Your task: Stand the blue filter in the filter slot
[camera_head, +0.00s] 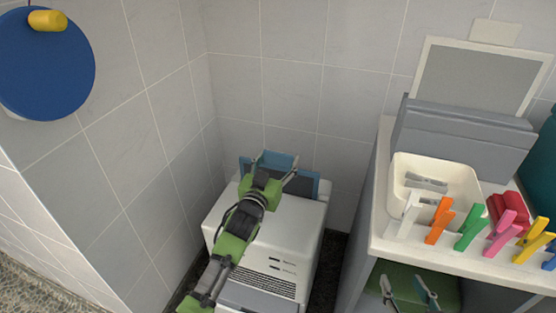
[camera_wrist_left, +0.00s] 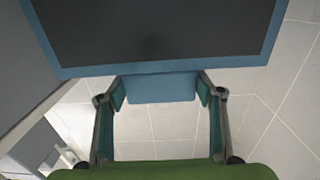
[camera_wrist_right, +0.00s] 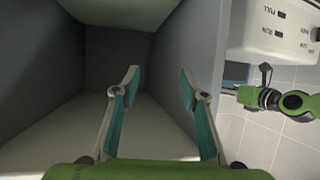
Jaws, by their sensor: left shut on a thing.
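The blue filter (camera_head: 309,185), a dark panel in a blue frame, shows at the back edge of the white machine (camera_head: 240,215). My left gripper (camera_head: 275,168) is shut on the filter's blue tab. In the left wrist view the tab (camera_wrist_left: 160,88) sits between the fingers, with the dark panel (camera_wrist_left: 160,30) beyond it. The arm and machine hide the filter's lower part, and I cannot tell whether it is in a slot. No filter slot is clearly visible. My right gripper (camera_head: 408,290) is open and empty; in the right wrist view its fingers (camera_wrist_right: 155,90) are apart.
A shelf unit (camera_head: 440,252) stands right of the machine, with a cream tray (camera_head: 400,175), coloured clips (camera_head: 470,230) and a grey box (camera_head: 460,140) on top. My right gripper is before its open compartment (camera_wrist_right: 140,120). A blue disc (camera_head: 45,75) hangs on the left wall.

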